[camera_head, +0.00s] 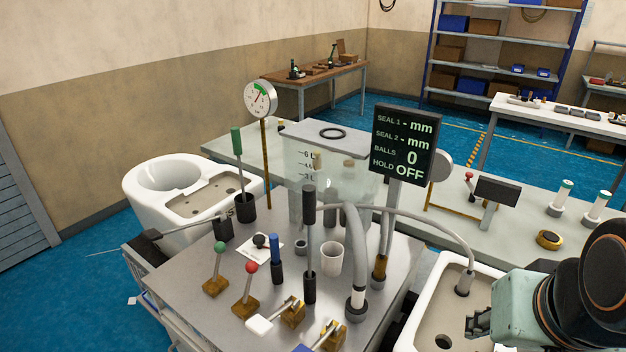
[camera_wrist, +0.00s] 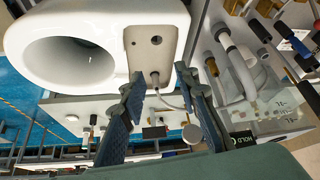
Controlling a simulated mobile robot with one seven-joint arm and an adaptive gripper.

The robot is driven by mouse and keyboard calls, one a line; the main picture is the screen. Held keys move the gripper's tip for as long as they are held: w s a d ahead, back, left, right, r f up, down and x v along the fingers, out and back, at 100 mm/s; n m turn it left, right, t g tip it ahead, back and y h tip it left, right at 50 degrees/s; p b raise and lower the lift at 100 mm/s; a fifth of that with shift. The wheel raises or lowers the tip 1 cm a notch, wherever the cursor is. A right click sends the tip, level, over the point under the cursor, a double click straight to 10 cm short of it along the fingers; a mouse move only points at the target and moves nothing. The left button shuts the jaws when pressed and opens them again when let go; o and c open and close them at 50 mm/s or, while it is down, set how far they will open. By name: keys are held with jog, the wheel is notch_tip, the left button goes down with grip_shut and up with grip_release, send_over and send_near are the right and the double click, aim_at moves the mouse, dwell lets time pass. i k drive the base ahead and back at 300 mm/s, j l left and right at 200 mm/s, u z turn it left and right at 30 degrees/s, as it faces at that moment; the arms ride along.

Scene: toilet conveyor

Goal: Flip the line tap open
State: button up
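Two brass lever taps stand at the front edge of the steel bench top: one with a white handle (camera_head: 260,325) and one with a blue handle (camera_head: 303,349), partly cut off by the picture's lower edge. I cannot tell which is the line tap. Brass fittings also show at the top of the wrist view (camera_wrist: 236,6), too partial to match to a tap. My gripper (camera_head: 478,322) is at the right of the head view, well apart from both taps. In the wrist view my gripper (camera_wrist: 160,72) has its two fingers spread, with nothing between them.
A green-knobbed lever (camera_head: 220,247), a red-knobbed lever (camera_head: 251,268), a tall black-handled lever (camera_head: 309,205), a white cup (camera_head: 331,259) and a grey hose (camera_head: 357,255) crowd the bench. A display (camera_head: 406,143) reads HOLD OFF. A white toilet (camera_head: 425,318) lies near my gripper.

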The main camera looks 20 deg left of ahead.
aim_at(220, 248)
jog(key=u, duration=1.6)
jog(key=j+z, duration=0.3)
jog(key=j, duration=1.1)
jog(key=i+j+z, duration=0.15)
jog(key=j, duration=0.25)
jog(key=j+z, duration=0.15)
jog(key=j, duration=0.2)
jog(key=i+j+z, duration=0.2)
jog(key=i, duration=0.2)
jog(key=i+j+z, duration=0.2)
jog(key=i, duration=0.2)
